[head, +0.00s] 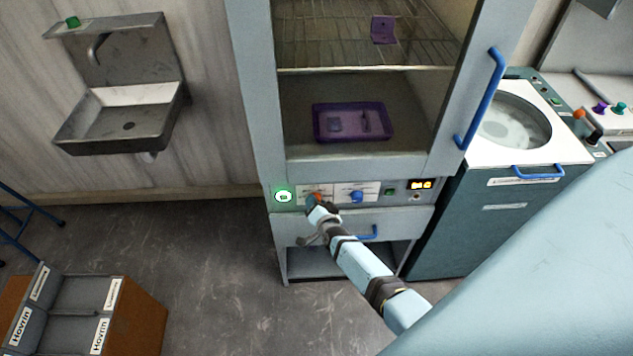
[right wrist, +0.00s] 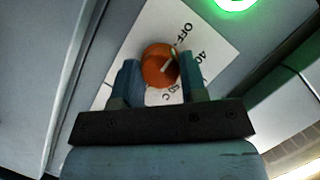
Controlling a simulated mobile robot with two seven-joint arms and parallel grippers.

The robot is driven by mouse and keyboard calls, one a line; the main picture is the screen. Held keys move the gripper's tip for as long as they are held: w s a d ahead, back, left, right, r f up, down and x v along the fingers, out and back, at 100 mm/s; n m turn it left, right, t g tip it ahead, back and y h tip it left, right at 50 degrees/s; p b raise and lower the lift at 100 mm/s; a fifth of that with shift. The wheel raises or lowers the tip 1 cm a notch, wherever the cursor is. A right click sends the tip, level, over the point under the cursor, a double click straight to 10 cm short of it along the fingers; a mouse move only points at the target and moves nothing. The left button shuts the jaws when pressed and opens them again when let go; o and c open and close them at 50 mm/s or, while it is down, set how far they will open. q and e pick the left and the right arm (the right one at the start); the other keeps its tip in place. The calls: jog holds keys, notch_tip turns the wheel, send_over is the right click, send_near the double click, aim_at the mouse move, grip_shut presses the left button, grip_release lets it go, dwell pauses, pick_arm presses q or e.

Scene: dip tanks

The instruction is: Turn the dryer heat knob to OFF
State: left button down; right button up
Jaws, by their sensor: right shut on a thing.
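The dryer (head: 355,172) is a tall grey cabinet with a control panel below its glass window. The orange heat knob (head: 316,197) is at the panel's left part, mostly covered by my right gripper (head: 314,208). In the right wrist view the orange knob (right wrist: 159,65) sits on a white label plate (right wrist: 208,48) with OFF and temperature marks. The two fingers of my right gripper (right wrist: 158,80) are shut on the knob's sides. The knob's pale pointer line shows, but its exact setting is hard to read. My left gripper is not in view.
A green lit button (head: 283,196) is left of the knob, and a blue knob (head: 357,197) is right of it. A blue drawer handle (head: 368,233) lies just below. A purple tray (head: 351,122) is inside the dryer. Open floor lies left of the dryer.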

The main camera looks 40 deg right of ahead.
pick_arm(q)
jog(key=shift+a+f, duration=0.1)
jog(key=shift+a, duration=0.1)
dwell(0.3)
pick_arm(e)
jog(key=o, duration=0.9)
pick_arm(q)
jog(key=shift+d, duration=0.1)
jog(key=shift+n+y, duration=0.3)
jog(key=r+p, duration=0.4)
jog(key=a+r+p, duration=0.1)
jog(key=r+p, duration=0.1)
jog(key=p, duration=0.1)
pick_arm(e)
jog(key=v, duration=1.3)
jog(key=shift+s+a+r, duration=0.15)
jog(key=shift+s+a, duration=0.05)
jog(key=shift+s, duration=0.1)
